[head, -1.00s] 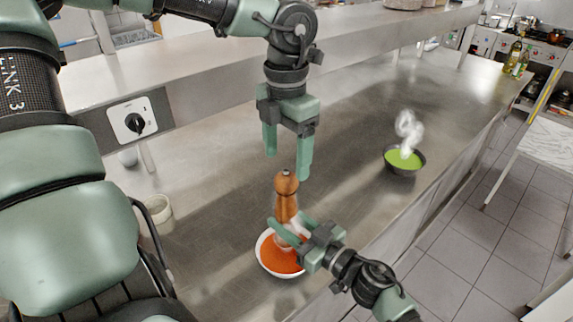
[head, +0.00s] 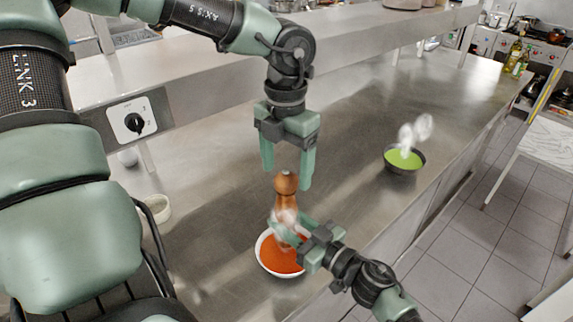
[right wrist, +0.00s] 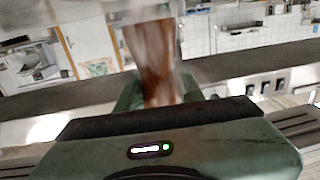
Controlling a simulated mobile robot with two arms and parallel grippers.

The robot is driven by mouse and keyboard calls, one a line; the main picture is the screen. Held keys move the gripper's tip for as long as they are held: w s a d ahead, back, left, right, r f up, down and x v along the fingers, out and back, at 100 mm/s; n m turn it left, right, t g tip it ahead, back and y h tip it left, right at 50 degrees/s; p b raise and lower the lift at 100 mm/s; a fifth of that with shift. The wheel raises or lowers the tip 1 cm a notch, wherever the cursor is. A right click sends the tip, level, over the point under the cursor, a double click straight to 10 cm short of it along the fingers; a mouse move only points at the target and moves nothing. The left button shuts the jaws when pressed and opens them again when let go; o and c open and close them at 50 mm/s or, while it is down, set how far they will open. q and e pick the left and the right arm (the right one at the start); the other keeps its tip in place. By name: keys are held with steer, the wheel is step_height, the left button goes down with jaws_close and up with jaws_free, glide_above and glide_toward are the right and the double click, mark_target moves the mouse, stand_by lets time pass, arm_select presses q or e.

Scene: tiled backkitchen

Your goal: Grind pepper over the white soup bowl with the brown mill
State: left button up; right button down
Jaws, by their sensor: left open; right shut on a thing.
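The brown mill (head: 286,192) stands upright in the head view, in front of or above the white soup bowl (head: 262,262), which holds orange-red soup. My right gripper (head: 290,228) is shut on the mill's lower part. In the right wrist view the mill (right wrist: 158,60) rises blurred between the fingers. My left gripper (head: 287,175) points down with its fingers open around or just above the mill's round top. I cannot tell whether it touches the top. Steam partly veils the mill's lower part.
A dark bowl of green soup (head: 404,160) steams at the right on the steel counter (head: 340,130). A small white pot (head: 156,208) stands at the left. A raised steel shelf (head: 200,75) runs behind my left arm. The counter between the bowls is clear.

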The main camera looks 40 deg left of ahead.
mark_target(286, 177)
steer(key=shift+r, duration=0.1)
arm_select(q)
steer(key=shift+f, duration=1.95)
steer(key=shift+c, duration=0.3)
steer(key=c, duration=1)
steer(key=m, duration=0.3)
steer(key=shift+d, duration=0.1)
steer(key=shift+c, duration=0.2)
steer(key=m, duration=0.5)
